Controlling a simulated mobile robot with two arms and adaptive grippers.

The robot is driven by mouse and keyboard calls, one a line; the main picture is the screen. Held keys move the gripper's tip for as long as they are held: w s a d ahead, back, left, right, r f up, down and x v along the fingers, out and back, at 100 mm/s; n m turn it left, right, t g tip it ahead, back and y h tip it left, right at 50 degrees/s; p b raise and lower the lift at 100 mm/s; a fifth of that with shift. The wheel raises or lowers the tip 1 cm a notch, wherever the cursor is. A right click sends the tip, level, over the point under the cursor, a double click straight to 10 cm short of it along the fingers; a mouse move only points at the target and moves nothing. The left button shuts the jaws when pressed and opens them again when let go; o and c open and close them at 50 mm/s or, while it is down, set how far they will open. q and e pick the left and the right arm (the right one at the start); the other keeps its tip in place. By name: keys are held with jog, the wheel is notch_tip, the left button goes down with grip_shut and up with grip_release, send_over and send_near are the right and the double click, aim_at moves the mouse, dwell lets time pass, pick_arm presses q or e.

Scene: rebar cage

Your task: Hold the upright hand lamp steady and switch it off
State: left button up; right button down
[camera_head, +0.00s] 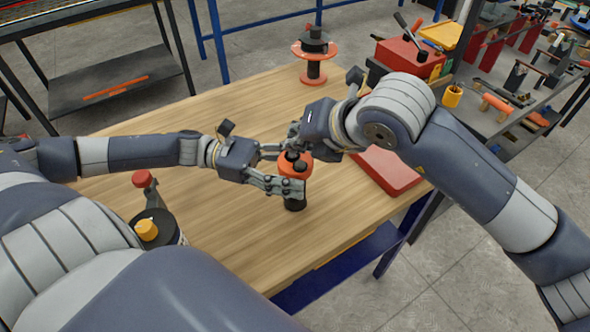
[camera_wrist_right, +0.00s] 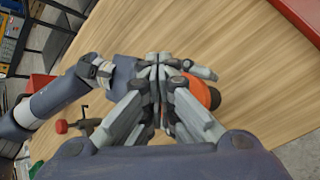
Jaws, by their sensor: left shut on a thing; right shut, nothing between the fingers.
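The hand lamp (camera_head: 294,203), with an orange and black body, stands upright on the wooden table. My left gripper (camera_head: 287,172) is shut around its body from the left. My right gripper (camera_head: 295,137) is shut and empty, with its fingertips close at the lamp's top. In the right wrist view, the closed fingers (camera_wrist_right: 158,68) are in front of the lamp, and its orange part (camera_wrist_right: 204,92) shows to their right. The switch is hidden by the fingers, and I cannot tell whether the right fingertips touch the lamp or whether it is lit.
A red flat case (camera_head: 388,172) lies on the table right of the lamp. An orange and black spool-like object (camera_head: 314,62) stands at the back edge. A round black item with a yellow knob (camera_head: 147,229) is at the front left.

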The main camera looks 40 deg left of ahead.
jog(key=shift+f, duration=0.15)
jog(key=shift+r, duration=0.4)
dwell(0.4)
notch_tip(320, 180, up, 6)
dwell(0.5)
pick_arm(q)
jog(key=o, duration=1.4)
jog(key=shift+c, duration=0.2)
